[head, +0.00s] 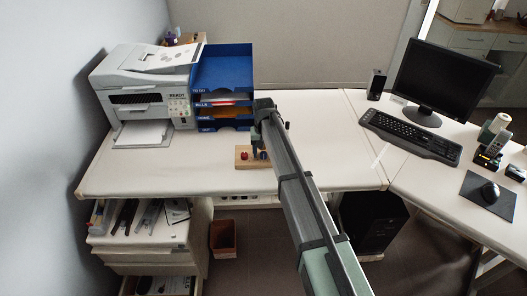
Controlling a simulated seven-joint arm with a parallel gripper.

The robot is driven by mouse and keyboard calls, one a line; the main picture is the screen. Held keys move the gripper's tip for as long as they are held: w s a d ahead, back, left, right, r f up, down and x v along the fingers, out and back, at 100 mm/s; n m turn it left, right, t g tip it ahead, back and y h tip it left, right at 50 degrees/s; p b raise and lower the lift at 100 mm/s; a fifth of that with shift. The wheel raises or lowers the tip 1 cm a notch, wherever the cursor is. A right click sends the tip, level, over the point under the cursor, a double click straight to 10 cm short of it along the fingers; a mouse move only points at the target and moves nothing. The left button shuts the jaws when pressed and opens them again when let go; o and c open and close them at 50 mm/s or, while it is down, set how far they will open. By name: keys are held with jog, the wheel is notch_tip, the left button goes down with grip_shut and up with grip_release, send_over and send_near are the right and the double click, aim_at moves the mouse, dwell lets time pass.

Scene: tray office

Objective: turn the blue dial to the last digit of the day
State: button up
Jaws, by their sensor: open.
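A small wooden board (243,164) lies on the desk near its front edge, below the blue tray stack. A red dial (244,155) sits on its left part. A blue dial (263,155) sits on its right part, directly under my gripper (258,150). My gripper points down at the blue dial and is open; its fingers are small and partly hidden by my arm, and I cannot tell whether they touch the dial. The digits and pointer of the dial are too small to read. No readable day or date shows in this view.
A printer (148,88) with a "READY" panel stands at the back left. A blue tray stack (224,68) with labels stands beside it. A monitor (444,78), keyboard (410,136) and phone (490,150) are on the right desk. The desk between is clear.

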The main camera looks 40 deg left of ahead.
aim_at(264, 153)
notch_tip(264, 153, up, 14)
dwell(0.7)
jog(key=shift+f, duration=0.1)
dwell(0.4)
